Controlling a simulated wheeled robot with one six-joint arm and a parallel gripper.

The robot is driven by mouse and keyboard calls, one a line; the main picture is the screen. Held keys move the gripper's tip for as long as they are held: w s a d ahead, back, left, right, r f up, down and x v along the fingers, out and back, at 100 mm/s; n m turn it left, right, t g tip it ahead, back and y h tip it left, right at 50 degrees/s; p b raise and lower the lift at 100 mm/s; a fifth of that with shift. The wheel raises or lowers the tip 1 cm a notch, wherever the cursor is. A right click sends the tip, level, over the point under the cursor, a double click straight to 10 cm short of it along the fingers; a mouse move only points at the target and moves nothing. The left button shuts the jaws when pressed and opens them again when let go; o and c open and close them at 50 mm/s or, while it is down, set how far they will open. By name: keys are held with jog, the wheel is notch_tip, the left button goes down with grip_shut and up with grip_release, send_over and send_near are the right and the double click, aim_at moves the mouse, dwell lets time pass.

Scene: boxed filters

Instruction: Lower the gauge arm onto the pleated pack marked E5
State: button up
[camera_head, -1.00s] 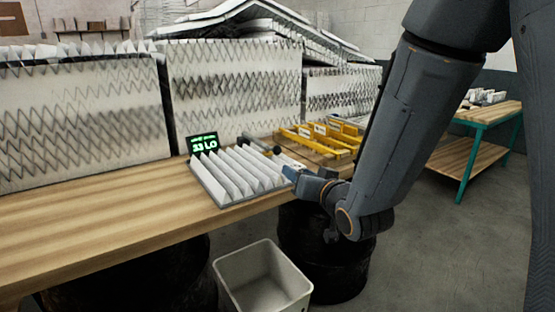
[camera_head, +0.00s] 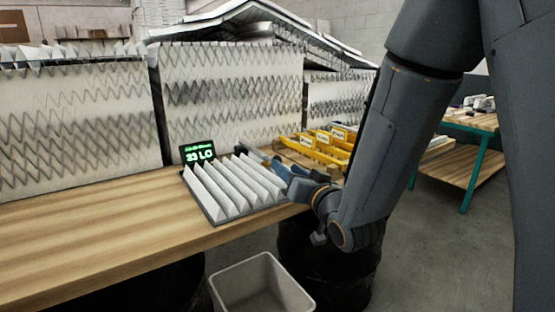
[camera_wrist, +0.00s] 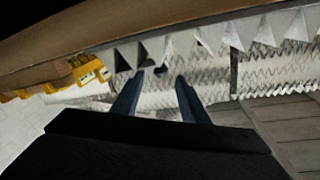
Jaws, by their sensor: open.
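A white pleated pack (camera_head: 235,187) lies in a dark tray on the wooden bench; no E5 mark is readable on it. A small black display (camera_head: 197,154) with green characters, the lower line ending in "LO", stands at its back left corner. A dark grey bar (camera_head: 256,152) by the pack's back right corner may be the gauge arm; its exact pose is unclear. My gripper (camera_head: 283,173) is at the pack's right end, with open blue fingers. In the wrist view, my gripper (camera_wrist: 158,88) has its fingers apart, with white pleats (camera_wrist: 190,45) beyond; contact cannot be told.
Yellow racks (camera_head: 325,145) stand right of the pack. Large filter panels (camera_head: 232,95) line the bench's back. A grey bin (camera_head: 262,285) and a dark drum are below the front edge. The wooden bench (camera_head: 100,225) is clear at left.

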aim_at(277, 158)
jog(key=x, duration=0.7)
jog(key=shift+a+p, duration=0.1)
jog(key=shift+p, duration=0.25)
grip_shut()
